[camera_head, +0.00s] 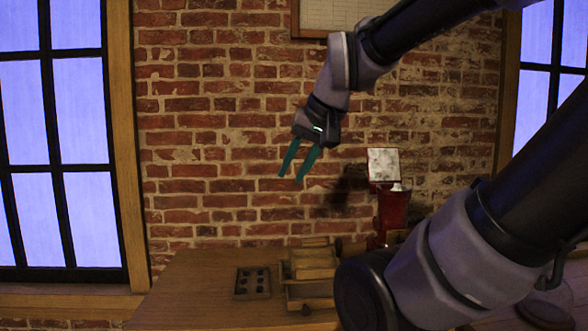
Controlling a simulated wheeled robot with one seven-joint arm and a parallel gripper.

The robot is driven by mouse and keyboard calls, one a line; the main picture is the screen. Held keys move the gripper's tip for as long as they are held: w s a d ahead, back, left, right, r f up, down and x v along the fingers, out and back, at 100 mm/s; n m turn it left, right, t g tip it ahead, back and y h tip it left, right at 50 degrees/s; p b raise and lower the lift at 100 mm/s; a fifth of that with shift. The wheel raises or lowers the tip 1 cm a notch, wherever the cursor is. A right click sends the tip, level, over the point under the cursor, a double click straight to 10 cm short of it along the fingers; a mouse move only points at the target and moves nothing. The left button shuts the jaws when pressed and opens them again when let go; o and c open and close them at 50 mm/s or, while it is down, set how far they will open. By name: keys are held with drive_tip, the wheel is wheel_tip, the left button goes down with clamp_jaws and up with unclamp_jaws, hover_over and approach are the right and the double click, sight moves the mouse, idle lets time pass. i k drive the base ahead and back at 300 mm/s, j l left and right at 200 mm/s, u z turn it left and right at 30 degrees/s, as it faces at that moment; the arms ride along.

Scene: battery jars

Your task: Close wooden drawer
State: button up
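My gripper (290,178) has two teal fingers pointing down, with a gap between them and nothing held. It hangs in the air in front of the brick wall, well above the table and apart from everything on it. The small wooden drawer unit (313,262) sits on the table below the gripper. Its lower drawer (310,290) appears pulled out toward the camera, with a dark round knob (306,310) on its front. My arm hides the right side of the unit.
A wooden table (195,290) carries a dark tray with several round holes (252,283) left of the drawer unit. A red device with a pale square panel (383,164) stands behind on the right. The table's left part is clear. Windows flank the brick wall.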

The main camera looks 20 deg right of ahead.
sight(306, 296)
drive_tip(key=k+l+z, duration=0.55)
drive_tip(key=k+l, duration=0.25)
